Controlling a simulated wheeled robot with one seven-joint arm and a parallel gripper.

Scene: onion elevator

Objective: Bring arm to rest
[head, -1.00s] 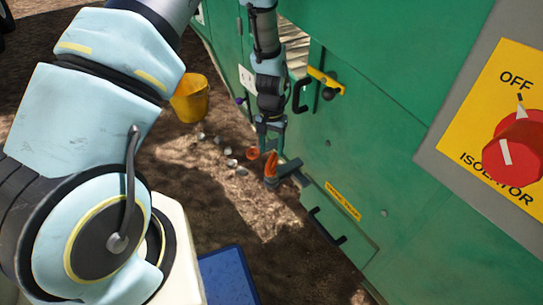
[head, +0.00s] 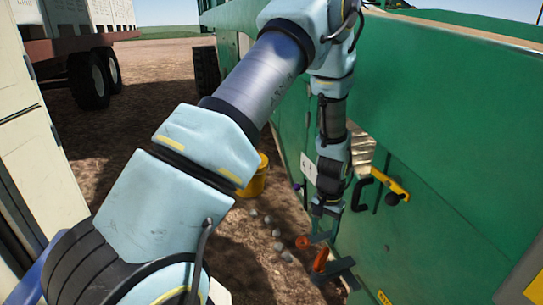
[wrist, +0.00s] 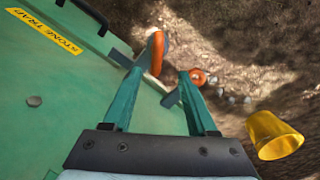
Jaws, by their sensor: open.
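My gripper (head: 322,228) hangs at the end of my arm beside the green machine (head: 440,150), pointing down. In the wrist view my gripper (wrist: 160,88) is open, with nothing held between its two teal fingers. An orange part (head: 320,259) on a grey bracket (head: 335,272) sits low at the machine's side, just below the fingers. This orange part (wrist: 156,52) shows beyond the finger gap in the wrist view, apart from the fingers as far as I can tell. My upper arm hides part of the head view.
A yellow bucket (head: 258,178) stands on the dirt, partly behind my arm. Several pale pieces (head: 277,247) and an orange round item (head: 302,242) lie near the machine. A yellow-and-black handle (head: 392,186) projects from its side. A wheeled trailer (head: 85,50) stands at the back left.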

